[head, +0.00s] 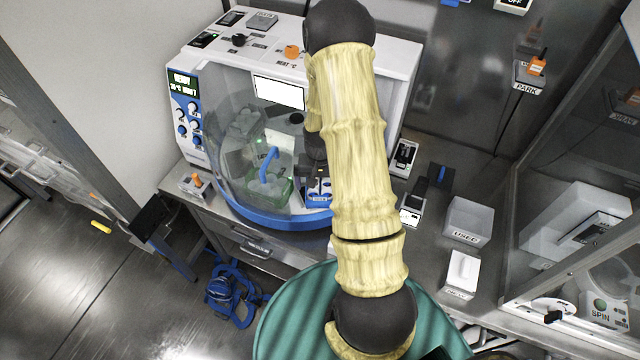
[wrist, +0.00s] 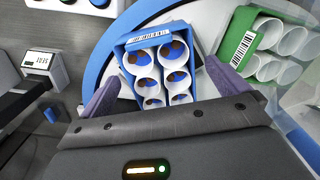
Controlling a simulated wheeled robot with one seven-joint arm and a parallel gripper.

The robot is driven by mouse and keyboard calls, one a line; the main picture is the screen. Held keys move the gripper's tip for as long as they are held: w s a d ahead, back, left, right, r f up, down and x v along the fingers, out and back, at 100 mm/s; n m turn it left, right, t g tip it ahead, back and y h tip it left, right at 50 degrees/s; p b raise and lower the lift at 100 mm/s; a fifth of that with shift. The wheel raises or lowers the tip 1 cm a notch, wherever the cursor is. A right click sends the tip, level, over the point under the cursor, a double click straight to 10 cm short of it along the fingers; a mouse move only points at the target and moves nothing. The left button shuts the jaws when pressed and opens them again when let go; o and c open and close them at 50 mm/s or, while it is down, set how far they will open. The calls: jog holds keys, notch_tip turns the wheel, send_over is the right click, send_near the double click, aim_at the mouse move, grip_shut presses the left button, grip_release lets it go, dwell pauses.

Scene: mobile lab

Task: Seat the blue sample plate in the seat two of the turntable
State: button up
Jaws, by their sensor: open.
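The blue sample plate (wrist: 131,67) is a blue rack holding several white tubes with a barcode label. In the wrist view it lies between the two purple fingers of my gripper (wrist: 163,72), which is open. I cannot tell whether the fingers touch it. In the head view the blue plate (head: 318,196) shows at the right part of the domed machine's blue-rimmed base (head: 262,220), beside my arm. The turntable seats are not clearly readable. My arm hides my gripper in the head view.
A green rack (wrist: 246,48) with white tubes stands right of the blue plate. A small device with a display (wrist: 40,63) is at the left. The clear dome (head: 222,130) encloses the machine's left side. White bins (head: 468,222) stand on the bench at right.

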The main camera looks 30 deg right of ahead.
aim_at(320, 187)
jog(key=shift+f+p, duration=0.35)
jog(key=shift+f, duration=1.1)
jog(key=c, duration=1.1)
jog(key=shift+r, duration=0.15)
notch_tip(320, 187, up, 10)
jog(key=b, duration=0.2)
jog(key=shift+b, duration=0.4)
